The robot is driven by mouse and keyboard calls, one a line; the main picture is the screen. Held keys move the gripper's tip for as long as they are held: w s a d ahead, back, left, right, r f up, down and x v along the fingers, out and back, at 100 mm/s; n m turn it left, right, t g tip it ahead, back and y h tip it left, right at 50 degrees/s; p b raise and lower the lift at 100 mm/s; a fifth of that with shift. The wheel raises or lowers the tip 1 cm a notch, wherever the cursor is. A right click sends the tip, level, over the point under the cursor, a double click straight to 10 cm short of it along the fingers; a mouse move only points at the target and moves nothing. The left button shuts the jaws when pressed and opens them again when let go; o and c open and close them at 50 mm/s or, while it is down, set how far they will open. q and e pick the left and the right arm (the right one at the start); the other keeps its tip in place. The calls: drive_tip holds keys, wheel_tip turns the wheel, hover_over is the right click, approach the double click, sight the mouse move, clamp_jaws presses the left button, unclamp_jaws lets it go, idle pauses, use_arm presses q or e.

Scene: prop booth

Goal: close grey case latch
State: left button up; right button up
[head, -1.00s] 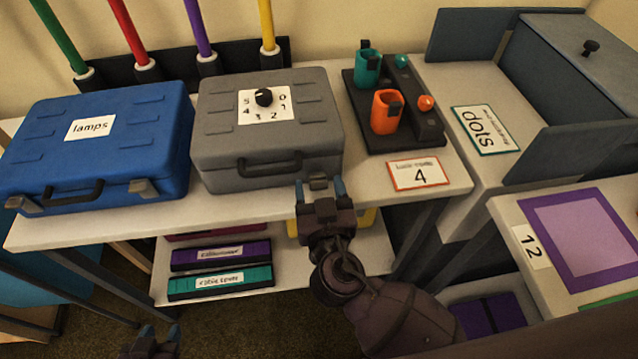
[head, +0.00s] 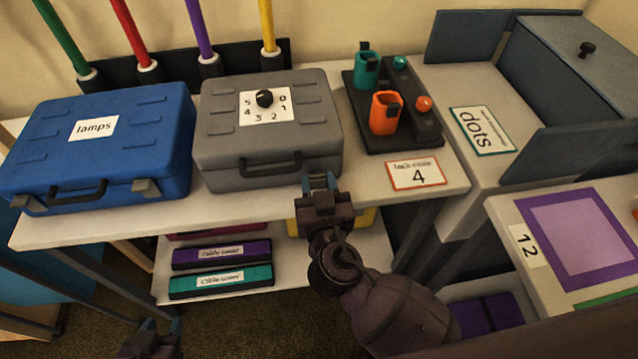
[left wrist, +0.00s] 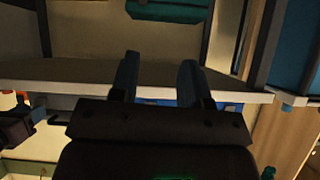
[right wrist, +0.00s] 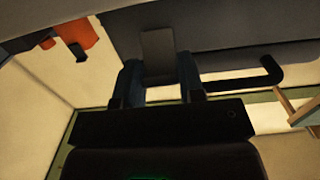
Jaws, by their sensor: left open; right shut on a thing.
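The grey case (head: 225,165) lies on the table with its lid down, a dial (head: 264,98) on top and a dark handle (head: 270,164) in front. My right gripper (head: 320,182) is at the right part of its front edge. In the right wrist view, its fingers (right wrist: 160,82) are shut on the grey latch (right wrist: 157,48), whose flat plate shows between and beyond them. The gripper hides the latch in the head view; I cannot tell its angle. My left gripper (head: 163,328) is open and empty, low in front of the table; its fingers show in the left wrist view (left wrist: 158,78).
A blue case (head: 150,130) labelled lamps stands left of the grey one. A dark tray with a teal cup (head: 367,70) and an orange cup (head: 384,113) is on the right, near a card marked 4 (head: 415,173). A lower shelf (head: 300,272) holds boxes.

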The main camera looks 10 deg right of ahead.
drive_tip(key=shift+w+r+g+p, duration=0.1)
drive_tip(key=shift+r+g+p, duration=0.2)
drive_tip(key=shift+r+p, duration=0.25)
drive_tip(key=shift+w+r+g+p, duration=0.15)
drive_tip(key=shift+g+p, duration=0.25)
drive_tip(key=shift+p, duration=0.45)
drive_tip(key=shift+r+p, duration=0.1)
drive_tip(key=shift+p, duration=0.25)
drive_tip(key=shift+g+p, duration=0.4)
drive_tip(key=shift+p, duration=0.05)
use_arm(q)
drive_tip(key=r, duration=0.1)
drive_tip(key=s+a+r, duration=0.1)
drive_tip(key=r, duration=0.1)
drive_tip(key=shift+s, duration=0.15)
use_arm(e)
drive_tip(key=shift+f, duration=0.3)
drive_tip(key=o, duration=0.9)
use_arm(q)
drive_tip(key=shift+w+d+r, duration=0.15)
drive_tip(key=shift+w+r, duration=0.05)
drive_tip(key=shift+w, duration=0.1)
use_arm(e)
drive_tip(key=shift+o, duration=0.2)
